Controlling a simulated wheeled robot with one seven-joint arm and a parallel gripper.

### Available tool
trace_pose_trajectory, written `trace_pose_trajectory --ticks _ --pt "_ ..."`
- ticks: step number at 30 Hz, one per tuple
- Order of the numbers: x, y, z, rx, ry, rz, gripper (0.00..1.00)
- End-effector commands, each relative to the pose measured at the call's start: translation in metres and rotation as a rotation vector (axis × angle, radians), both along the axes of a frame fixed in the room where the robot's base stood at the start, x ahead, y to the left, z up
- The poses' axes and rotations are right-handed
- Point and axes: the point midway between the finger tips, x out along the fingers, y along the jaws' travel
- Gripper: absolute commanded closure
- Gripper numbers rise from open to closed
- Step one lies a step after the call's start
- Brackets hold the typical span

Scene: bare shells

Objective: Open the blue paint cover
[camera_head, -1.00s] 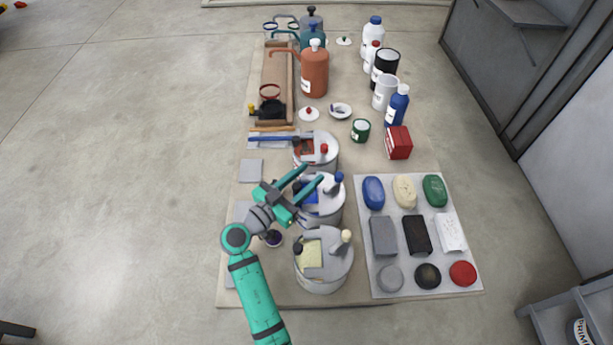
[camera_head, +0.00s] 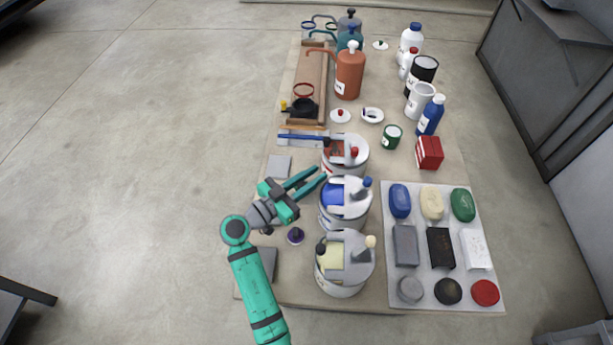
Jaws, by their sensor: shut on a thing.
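The blue paint can (camera_head: 342,214) stands in the middle of a row of cans. Its grey top has a patch of blue (camera_head: 334,195) at the left and a blue knob (camera_head: 367,182) at the upper right. My gripper (camera_head: 320,173) is at the upper left edge of this can, with its fingers pointing right. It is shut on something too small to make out. I cannot tell whether its tips touch the cover, or how far the cover is open.
A yellow paint can (camera_head: 345,272) stands in front and a red paint can (camera_head: 346,154) behind. A tray (camera_head: 421,278) of soaps and blocks lies to the right. Bottles and mugs stand at the back. The floor on the left is clear.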

Motion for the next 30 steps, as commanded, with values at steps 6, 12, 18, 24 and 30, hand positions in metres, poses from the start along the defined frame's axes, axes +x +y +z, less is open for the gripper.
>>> trace_pose_trajectory --ticks 6,12,18,24,30 --pt "0.001 -0.002 0.0 0.001 -0.001 -0.01 1.0" --pt "0.001 -0.002 0.0 0.001 -0.001 -0.01 1.0" --pt "0.001 -0.002 0.0 0.001 -0.001 -0.01 0.61" --pt "0.0 -0.001 0.0 0.0 0.0 -0.009 0.61" --pt "-0.011 0.015 0.0 -0.001 0.001 -0.006 0.61"
